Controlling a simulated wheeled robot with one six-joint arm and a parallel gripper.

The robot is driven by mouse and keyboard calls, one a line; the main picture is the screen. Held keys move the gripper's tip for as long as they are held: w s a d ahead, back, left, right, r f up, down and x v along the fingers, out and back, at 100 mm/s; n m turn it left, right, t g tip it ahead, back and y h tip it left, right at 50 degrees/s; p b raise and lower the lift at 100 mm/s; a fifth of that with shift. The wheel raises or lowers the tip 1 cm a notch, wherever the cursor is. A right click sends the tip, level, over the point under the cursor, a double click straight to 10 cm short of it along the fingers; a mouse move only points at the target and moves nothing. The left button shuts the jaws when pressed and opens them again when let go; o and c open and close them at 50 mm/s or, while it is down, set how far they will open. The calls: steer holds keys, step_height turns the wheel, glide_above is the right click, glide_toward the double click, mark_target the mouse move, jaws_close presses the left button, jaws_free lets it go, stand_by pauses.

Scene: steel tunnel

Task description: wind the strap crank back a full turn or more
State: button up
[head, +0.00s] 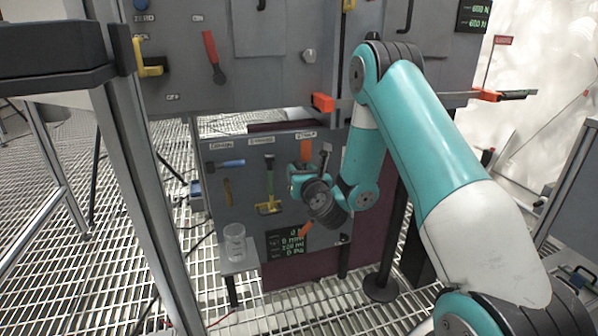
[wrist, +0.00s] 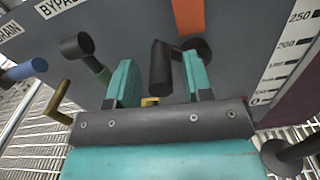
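The strap crank (wrist: 162,68) shows in the wrist view as a dark cylindrical handle with an arm running right to a round hub (wrist: 203,47) on the grey panel. An orange strap (wrist: 188,14) hangs above it, and also shows in the head view (head: 306,148). My gripper (wrist: 157,78) has its two teal fingers spread, one on each side of the handle. In the head view my gripper (head: 300,180) is at the lower panel, and my wrist hides much of the crank.
A digital display (head: 287,243) sits low on the panel. A clear glass (head: 235,243) stands on a small shelf.

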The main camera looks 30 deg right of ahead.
steer(key=shift+d, duration=0.1)
jaws_close()
